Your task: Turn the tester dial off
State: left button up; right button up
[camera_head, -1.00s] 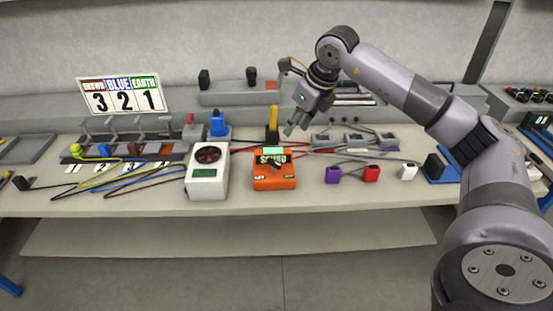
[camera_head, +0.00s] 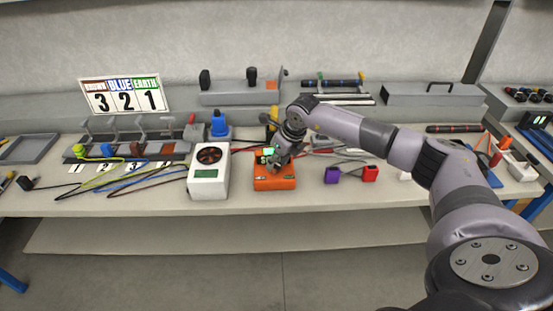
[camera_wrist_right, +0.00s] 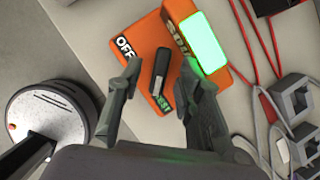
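The orange tester (camera_head: 275,183) stands on the workbench. In the right wrist view the tester (camera_wrist_right: 147,28) has a lit green screen (camera_wrist_right: 204,42), an OFF label and a second label, partly hidden, that seems to read TEST. Its black dial (camera_wrist_right: 161,68) is a long knob between these labels, one end near the second label. My right gripper (camera_head: 278,165) is over the tester and hides the dial in the head view. In the wrist view its fingers (camera_wrist_right: 160,76) are open, one on each side of the dial, with gaps visible. My left gripper is not in view.
A white box with a fan (camera_head: 208,172) stands close left of the tester. Purple (camera_head: 332,175) and red (camera_head: 370,173) connectors are to its right. Red cables (camera_wrist_right: 262,60) run beside the tester. The bench's front strip is clear.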

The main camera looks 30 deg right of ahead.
grip_shut()
dwell(0.5)
